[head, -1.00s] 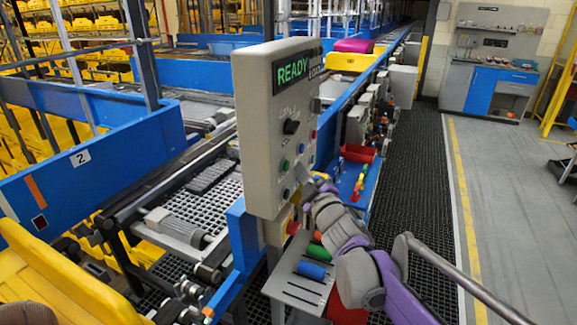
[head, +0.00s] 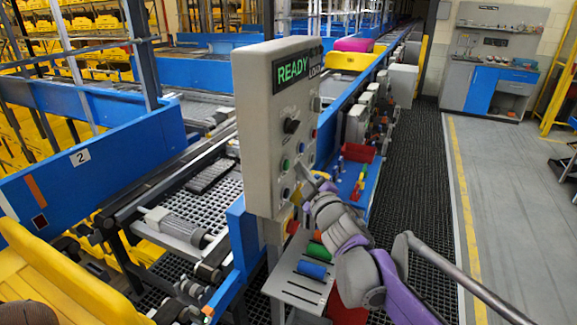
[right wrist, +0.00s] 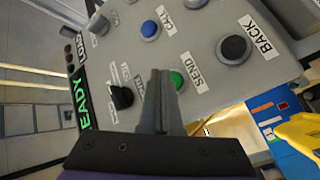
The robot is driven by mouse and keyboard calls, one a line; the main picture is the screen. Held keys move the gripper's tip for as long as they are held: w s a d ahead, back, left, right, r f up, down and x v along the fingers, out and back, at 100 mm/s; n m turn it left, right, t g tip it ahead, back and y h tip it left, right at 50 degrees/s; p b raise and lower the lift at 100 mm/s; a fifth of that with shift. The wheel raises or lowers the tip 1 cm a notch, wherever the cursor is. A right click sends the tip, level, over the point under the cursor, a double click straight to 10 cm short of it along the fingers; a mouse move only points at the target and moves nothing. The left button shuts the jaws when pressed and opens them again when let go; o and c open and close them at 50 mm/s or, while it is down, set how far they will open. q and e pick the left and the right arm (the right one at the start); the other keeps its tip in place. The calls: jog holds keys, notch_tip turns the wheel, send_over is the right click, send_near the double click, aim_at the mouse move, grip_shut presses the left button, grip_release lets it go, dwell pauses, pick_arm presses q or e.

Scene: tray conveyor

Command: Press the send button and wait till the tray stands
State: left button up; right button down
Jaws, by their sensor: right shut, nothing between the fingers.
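The grey control box (head: 258,140) stands beside the conveyor, its display (head: 293,70) reading READY. The green send button (right wrist: 177,79) is on its face, next to the SEND label, in the right wrist view; it also shows in the head view (head: 286,165). My right gripper (right wrist: 160,74) is shut and empty, its fingertips close beside the green button and partly overlapping it in view. I cannot tell whether they touch it. A yellow tray (head: 347,62) with a pink item is farther up the line. My left gripper is not in view.
A black BACK button (right wrist: 234,48) and a blue CALL button (right wrist: 149,28) flank the send button. A black selector knob (right wrist: 121,96) is on the other side. Another yellow tray (head: 50,262) is at the lower left. A dark mat walkway (head: 412,150) runs along the right.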

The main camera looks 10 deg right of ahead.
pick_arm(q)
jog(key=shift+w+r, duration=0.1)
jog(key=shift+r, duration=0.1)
pick_arm(e)
jog(key=shift+w+a, duration=0.1)
jog(key=shift+a, duration=0.05)
dwell(0.5)
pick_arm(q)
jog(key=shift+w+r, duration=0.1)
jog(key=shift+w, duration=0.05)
pick_arm(e)
jog(key=shift+w+a, duration=0.2)
jog(key=shift+w, duration=0.05)
jog(key=shift+s, duration=0.1)
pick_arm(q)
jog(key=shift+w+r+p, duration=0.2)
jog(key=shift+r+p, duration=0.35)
pick_arm(e)
jog(key=shift+w+a, duration=0.3)
jog(key=shift+a, duration=0.15)
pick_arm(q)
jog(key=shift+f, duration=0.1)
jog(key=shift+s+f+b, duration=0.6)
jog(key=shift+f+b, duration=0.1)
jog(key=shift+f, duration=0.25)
pick_arm(e)
jog(key=shift+s+d, duration=0.6)
jog(key=shift+d, duration=0.2)
